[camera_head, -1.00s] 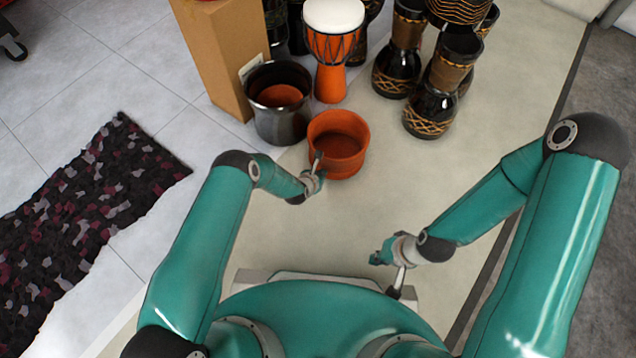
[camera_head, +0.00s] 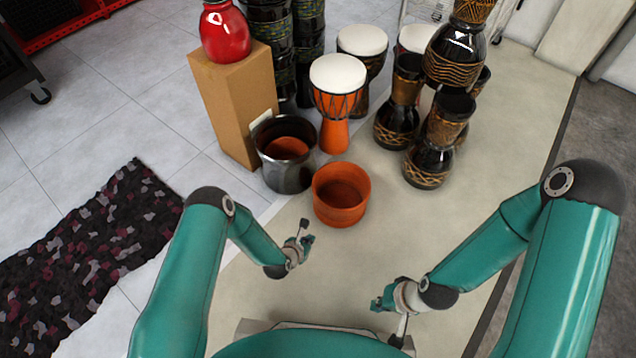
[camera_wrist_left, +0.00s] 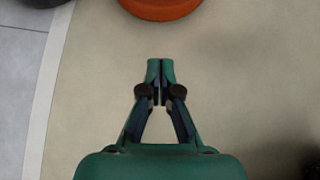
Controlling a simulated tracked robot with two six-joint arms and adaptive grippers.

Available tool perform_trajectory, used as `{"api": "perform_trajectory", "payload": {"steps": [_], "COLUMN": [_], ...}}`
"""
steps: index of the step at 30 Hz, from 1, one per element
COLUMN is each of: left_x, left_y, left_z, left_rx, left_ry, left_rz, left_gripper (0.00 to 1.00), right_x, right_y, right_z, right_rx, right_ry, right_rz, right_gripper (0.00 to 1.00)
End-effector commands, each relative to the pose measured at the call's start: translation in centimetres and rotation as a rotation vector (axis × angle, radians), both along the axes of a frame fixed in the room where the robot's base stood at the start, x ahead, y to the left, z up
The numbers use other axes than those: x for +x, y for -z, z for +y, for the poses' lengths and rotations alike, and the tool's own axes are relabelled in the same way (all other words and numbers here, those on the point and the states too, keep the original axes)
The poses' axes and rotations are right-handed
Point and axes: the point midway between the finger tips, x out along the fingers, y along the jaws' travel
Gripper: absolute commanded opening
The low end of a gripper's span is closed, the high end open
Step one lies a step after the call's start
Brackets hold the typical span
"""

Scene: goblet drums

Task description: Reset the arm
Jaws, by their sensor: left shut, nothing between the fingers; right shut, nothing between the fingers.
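My left gripper (camera_head: 303,240) is shut and empty, held in front of the orange pot (camera_head: 341,194) and a little to its left, apart from it. In the left wrist view its fingers (camera_wrist_left: 160,68) meet with nothing between them, and the orange pot's edge (camera_wrist_left: 160,8) shows at the top. My right gripper (camera_head: 379,304) is shut and empty, low near my body, to the right of the left one.
A dark metal pot (camera_head: 287,172) stands left of the orange pot. A cardboard-coloured pedestal (camera_head: 228,110) carries a red vase (camera_head: 225,35). Behind are an orange goblet drum (camera_head: 335,100) and dark drums (camera_head: 428,155). A patterned rug (camera_head: 80,240) lies left. The mat (camera_head: 450,215) between my arms is clear.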

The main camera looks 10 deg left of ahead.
Motion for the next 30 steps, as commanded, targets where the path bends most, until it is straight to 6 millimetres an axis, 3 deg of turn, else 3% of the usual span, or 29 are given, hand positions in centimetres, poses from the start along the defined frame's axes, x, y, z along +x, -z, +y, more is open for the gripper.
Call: {"api": "perform_trajectory", "payload": {"steps": [5,9,12,15,19,30], "left_x": [1.7,4.2,4.0,1.6,-2.2,-15.2], "left_y": [-1.4,-5.5,-8.8,-11.4,-13.3,-16.1], "left_z": [0.8,2.8,4.2,5.2,5.7,5.5], "left_rx": [0.006,0.017,0.040,0.176,0.361,0.748], "left_ry": [-0.011,-0.030,-0.016,0.142,0.408,1.390], "left_rz": [-0.033,-0.081,-0.067,-0.045,-0.033,-0.122], "left_gripper": [0.00,0.00,0.00,0.00,0.00,0.00], "right_x": [0.0,0.0,0.0,0.0,0.0,0.0], "right_y": [0.0,0.0,0.0,0.0,0.0,0.0], "right_z": [0.0,0.0,0.0,0.0,0.0,0.0], "right_rx": [0.000,0.000,0.000,0.000,0.000,0.000], "right_ry": [0.000,0.000,0.000,0.000,0.000,0.000], "right_rz": [0.000,0.000,0.000,0.000,0.000,0.000], "right_gripper": [0.00,0.00,0.00,0.00,0.00,0.00]}}
